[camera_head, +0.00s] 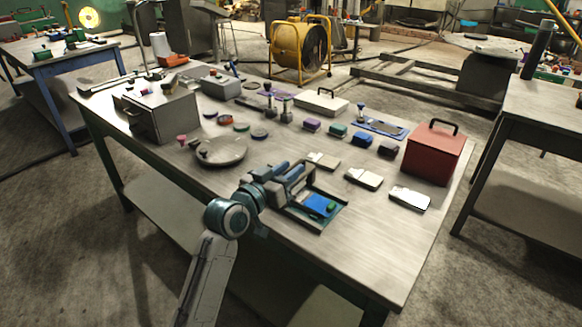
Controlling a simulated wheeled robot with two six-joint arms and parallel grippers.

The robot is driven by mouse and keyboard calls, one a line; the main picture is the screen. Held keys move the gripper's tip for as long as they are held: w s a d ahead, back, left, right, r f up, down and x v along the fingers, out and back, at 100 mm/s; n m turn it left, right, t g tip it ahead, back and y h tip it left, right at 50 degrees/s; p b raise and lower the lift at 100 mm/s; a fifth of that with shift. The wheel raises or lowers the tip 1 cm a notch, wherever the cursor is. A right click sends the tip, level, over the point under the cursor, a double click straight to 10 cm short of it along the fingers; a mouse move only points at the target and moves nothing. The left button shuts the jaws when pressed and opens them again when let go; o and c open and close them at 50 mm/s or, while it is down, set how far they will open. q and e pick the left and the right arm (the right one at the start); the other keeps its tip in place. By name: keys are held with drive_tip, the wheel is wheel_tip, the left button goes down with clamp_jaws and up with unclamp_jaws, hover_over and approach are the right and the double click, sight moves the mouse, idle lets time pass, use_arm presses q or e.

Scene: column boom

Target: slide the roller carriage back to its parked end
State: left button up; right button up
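A flat dark-green device (340,220) with a blue panel (318,204) and a small green piece on it lies near the table's front edge. I take it to be the bed of the roller carriage. My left gripper (300,180) is low over its far-left end. The gripper and wrist cover that end, so I cannot make out the carriage clearly or tell whether the fingers touch it. My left arm comes up from below. My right gripper is not in view.
Pale flat blocks (363,179) lie to the right of the device, and a red box (433,153) stands beyond them. A round grey dish (222,151) and a metal box (160,115) are to the left. Bare tabletop (375,240) lies at the front right.

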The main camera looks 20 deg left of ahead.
use_arm(q)
drive_tip(key=shift+w+d, duration=0.2)
drive_tip(key=shift+w, duration=0.35)
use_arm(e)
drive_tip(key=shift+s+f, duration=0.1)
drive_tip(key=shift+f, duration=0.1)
use_arm(q)
clamp_jaws()
